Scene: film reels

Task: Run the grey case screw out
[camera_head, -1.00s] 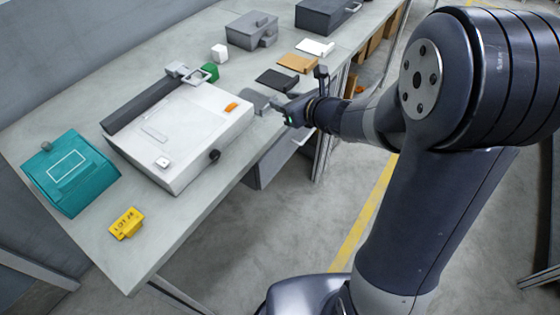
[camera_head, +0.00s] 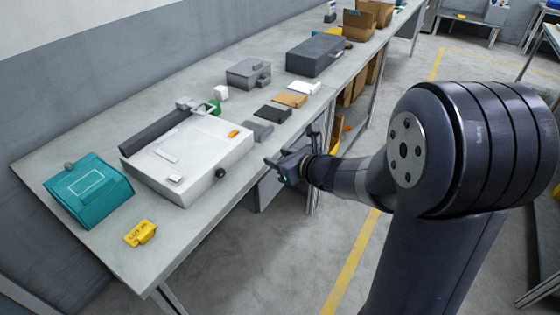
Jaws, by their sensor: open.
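A mid-grey box-like case (camera_head: 248,73) stands toward the back of the bench, with a small block or latch at its right side. A larger dark grey case (camera_head: 315,55) stands beyond it to the right. I cannot tell which is the grey case of the task, and no screw can be made out on either. My gripper (camera_head: 288,154) is open and empty. It is out beyond the bench's front edge, nearer than both cases and apart from them.
On the bench (camera_head: 215,205) are a teal case (camera_head: 87,190), a yellow tag (camera_head: 140,233), a white machine (camera_head: 190,158), a white cube (camera_head: 221,93) and several flat pieces, including a black one (camera_head: 272,111). Cardboard boxes (camera_head: 360,22) stand farther along.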

